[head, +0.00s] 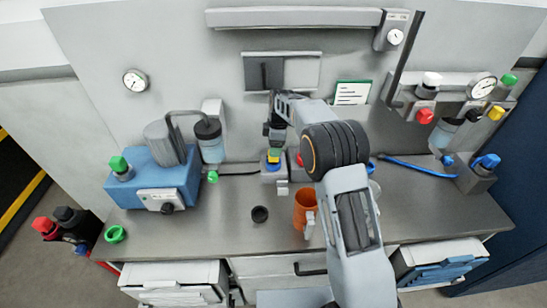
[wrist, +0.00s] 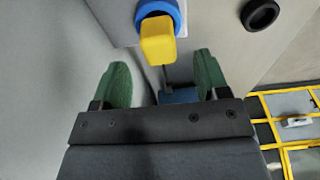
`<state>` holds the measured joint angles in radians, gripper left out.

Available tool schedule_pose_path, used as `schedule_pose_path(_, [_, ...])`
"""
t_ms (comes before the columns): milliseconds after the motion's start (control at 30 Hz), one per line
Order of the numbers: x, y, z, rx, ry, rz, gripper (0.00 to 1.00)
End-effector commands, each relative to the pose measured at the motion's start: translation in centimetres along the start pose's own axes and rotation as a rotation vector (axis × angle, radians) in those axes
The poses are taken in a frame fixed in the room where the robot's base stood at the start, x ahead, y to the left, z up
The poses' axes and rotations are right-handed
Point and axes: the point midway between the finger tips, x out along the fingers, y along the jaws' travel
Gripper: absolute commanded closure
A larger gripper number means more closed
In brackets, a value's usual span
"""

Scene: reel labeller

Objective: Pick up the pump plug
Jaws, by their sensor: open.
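A yellow plug (wrist: 158,42) sits in a blue ring (wrist: 143,12) on a grey block, seen at the top of the wrist view. It is probably the pump plug, but I see no label on it. In the head view the yellow plug (head: 273,157) stands on the small grey block (head: 270,175) at mid-table. My gripper (wrist: 161,68) is open, with its green fingers apart and nothing between them. The plug lies just beyond the fingertips, roughly centred between them. In the head view my gripper (head: 275,143) is directly above the plug and partly covers it.
A blue pump unit (head: 150,182) stands to the left. An orange mug (head: 304,208) and a black ring (head: 260,214) lie nearer the front edge. A red button (head: 299,159) is close to the right of the block. A blue cable (head: 420,167) runs along the right side.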

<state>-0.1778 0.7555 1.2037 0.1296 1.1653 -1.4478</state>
Motion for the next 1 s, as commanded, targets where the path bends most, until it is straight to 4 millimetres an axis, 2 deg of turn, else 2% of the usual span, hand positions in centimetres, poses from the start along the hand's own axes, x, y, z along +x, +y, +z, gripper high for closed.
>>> schedule_pose_path(167, [0.8,0.0,0.0,0.0,0.0,-0.002,0.32])
schedule_pose_path(500, [4.9,0.0,0.2,0.001,0.0,-0.002,0.32])
schedule_pose_path(833, [5.6,0.1,0.2,0.001,0.0,0.001,0.32])
schedule_pose_path(1000, [5.6,0.1,0.2,0.001,0.0,0.001,0.47])
